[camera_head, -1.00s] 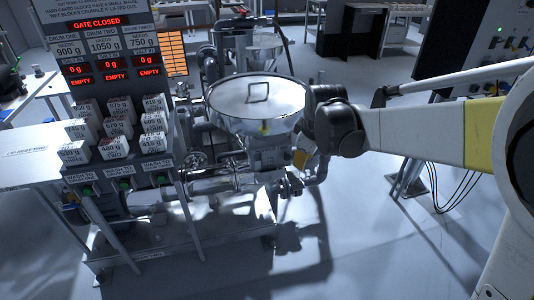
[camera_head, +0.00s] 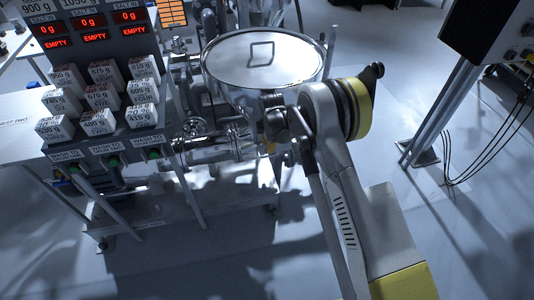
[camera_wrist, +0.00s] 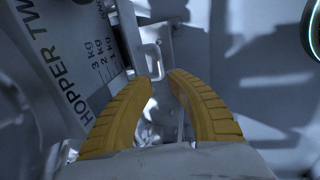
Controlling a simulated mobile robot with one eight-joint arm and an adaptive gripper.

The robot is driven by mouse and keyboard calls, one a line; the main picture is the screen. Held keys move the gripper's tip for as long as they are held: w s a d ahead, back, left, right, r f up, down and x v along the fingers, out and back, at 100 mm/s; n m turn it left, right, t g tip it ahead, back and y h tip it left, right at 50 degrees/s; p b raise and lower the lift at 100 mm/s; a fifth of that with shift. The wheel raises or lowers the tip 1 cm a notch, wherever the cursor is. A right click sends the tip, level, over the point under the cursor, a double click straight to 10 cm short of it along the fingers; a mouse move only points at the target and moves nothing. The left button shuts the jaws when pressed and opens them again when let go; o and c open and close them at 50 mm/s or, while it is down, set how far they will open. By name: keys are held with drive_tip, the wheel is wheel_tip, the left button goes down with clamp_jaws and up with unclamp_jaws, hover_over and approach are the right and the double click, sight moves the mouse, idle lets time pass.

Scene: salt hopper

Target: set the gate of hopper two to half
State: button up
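In the wrist view, my gripper (camera_wrist: 160,88) is open, its two yellow fingers apart with nothing held between them. A pale loop-shaped handle (camera_wrist: 153,60) on a bracket lies just beyond the fingertips; whether it touches them I cannot tell. Hopper two (camera_wrist: 84,62) fills the left, with its name and a kg scale printed on the side. In the head view, the lidded steel hopper (camera_head: 262,62) stands at the centre, and my arm reaches down in front of its right side. The gripper there is mostly hidden by my arm, and the gate position cannot be read.
A stand at the left holds several labelled white blocks (camera_head: 103,95) below red displays (camera_head: 90,30) reading 0 g and EMPTY. Pipes and valves (camera_head: 215,145) run below the hopper. A dark panel (camera_head: 488,25) on a post stands at the right.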

drive_tip(key=f+b, duration=0.1)
drive_tip(key=f, duration=0.1)
drive_tip(key=w+f+b, duration=0.1)
drive_tip(key=f, duration=0.5)
drive_tip(key=shift+w+a+b, duration=0.2)
drive_tip(key=shift+b, duration=0.2)
drive_tip(key=shift+r, duration=0.1)
clamp_jaws()
drive_tip(key=shift+s, duration=0.1)
